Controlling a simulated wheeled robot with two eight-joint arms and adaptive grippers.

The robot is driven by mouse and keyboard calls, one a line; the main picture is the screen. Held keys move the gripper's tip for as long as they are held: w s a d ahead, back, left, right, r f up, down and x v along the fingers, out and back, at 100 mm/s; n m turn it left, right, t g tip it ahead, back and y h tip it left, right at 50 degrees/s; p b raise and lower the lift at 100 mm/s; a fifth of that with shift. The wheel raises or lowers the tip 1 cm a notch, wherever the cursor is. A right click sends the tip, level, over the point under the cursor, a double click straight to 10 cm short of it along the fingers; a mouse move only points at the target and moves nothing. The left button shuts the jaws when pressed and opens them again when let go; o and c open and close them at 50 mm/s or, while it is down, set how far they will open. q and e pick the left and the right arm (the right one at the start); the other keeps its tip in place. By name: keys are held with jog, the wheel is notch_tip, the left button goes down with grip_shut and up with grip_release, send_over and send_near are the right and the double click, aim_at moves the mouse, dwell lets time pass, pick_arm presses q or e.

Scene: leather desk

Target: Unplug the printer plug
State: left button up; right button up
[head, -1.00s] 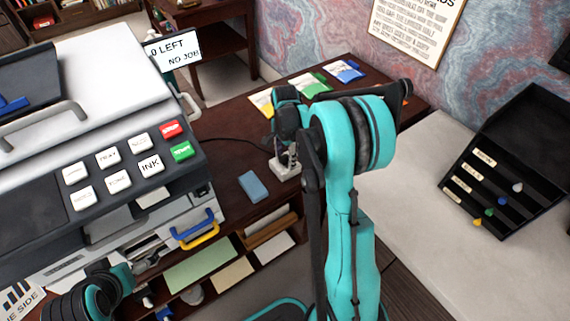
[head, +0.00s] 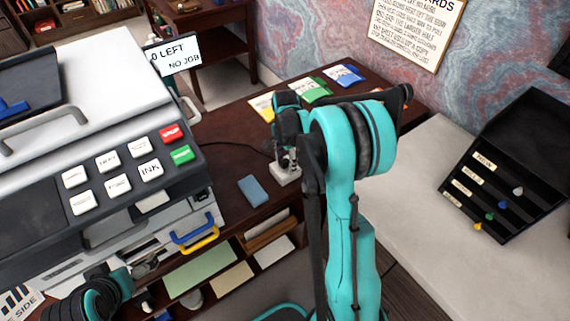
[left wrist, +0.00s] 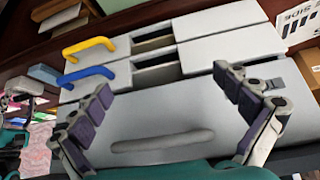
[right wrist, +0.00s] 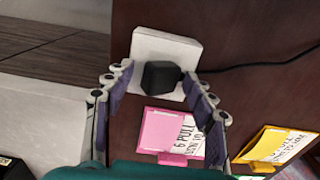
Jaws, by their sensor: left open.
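The black printer plug (right wrist: 160,78) sits on a white socket block (right wrist: 165,48) in the right wrist view, with a black cord running off to the right. In the head view the white socket block (head: 285,176) stands on the dark desk. My right gripper (right wrist: 156,84) is open, with a finger on either side of the plug. I see gaps between the fingers and the plug. The plug is mostly hidden by the gripper in the head view. My left gripper (left wrist: 165,92) is open and empty in front of the printer's grey front (left wrist: 165,115).
The printer (head: 90,110) fills the left of the head view. A blue block (head: 253,190) lies on the desk near the socket. Pink (right wrist: 175,132) and yellow (right wrist: 275,145) cards lie near the plug. A black sorter box (head: 505,170) stands on the white surface at right.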

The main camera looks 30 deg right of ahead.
aim_at(285, 160)
dwell(0.3)
grip_shut()
jog(key=shift+r, duration=0.15)
jog(key=shift+r+p, duration=2.1)
jog(key=shift+r, duration=0.75)
